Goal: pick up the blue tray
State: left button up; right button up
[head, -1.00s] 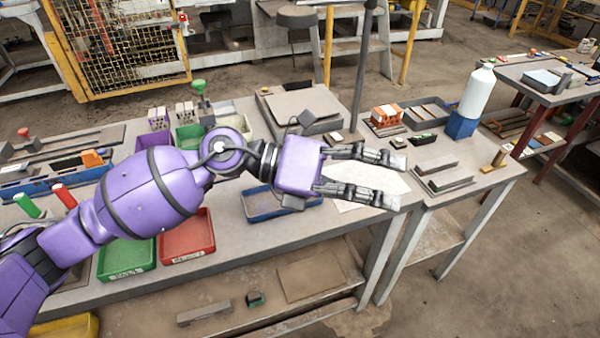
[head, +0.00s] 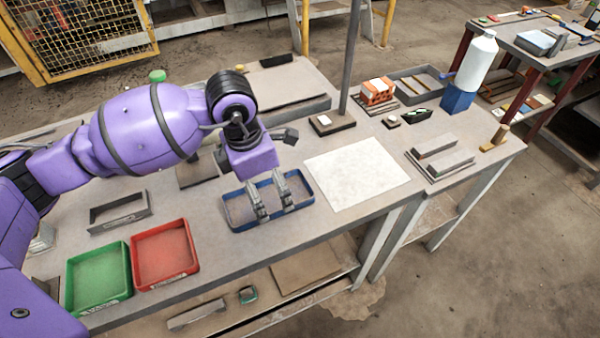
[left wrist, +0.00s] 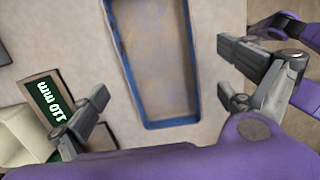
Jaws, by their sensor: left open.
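The blue tray (head: 240,212) lies on the workbench near its front edge, to the right of the red tray. It is shallow and looks empty, with a worn brownish floor. My left gripper (head: 272,205) points down over the tray, its two fingers apart and hiding part of it. In the left wrist view the tray (left wrist: 160,75) lies between the open fingers (left wrist: 165,102), with bare bench on both sides of it. The gripper holds nothing. I cannot tell how high the fingertips are above the tray.
A red tray (head: 163,252) and a green tray (head: 98,277) stand left of the blue tray. A white sheet (head: 356,172) lies to its right. A grey frame-like block (head: 118,211) stands behind the green tray. A thin post (head: 350,60) rises behind the sheet.

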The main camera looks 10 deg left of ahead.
aim_at(269, 201)
pick_arm(q)
jog(key=shift+d+f, duration=0.15)
jog(key=shift+f, duration=1.45)
pick_arm(e)
jog(key=shift+w+a+r+t, duration=0.2)
jog(key=shift+w+r, duration=0.2)
jog(key=shift+w, duration=0.2)
jog(key=shift+w+a+r+t, duration=0.15)
jog(key=shift+w+r, duration=0.2)
jog(key=shift+w, duration=0.2)
pick_arm(q)
jog(key=shift+w, duration=0.1)
jog(key=shift+c, duration=0.4)
jog(key=c, duration=1.6)
pick_arm(e)
jog(key=shift+s+d+f, duration=0.15)
jog(key=shift+s+f, duration=0.2)
jog(key=shift+s, duration=0.4)
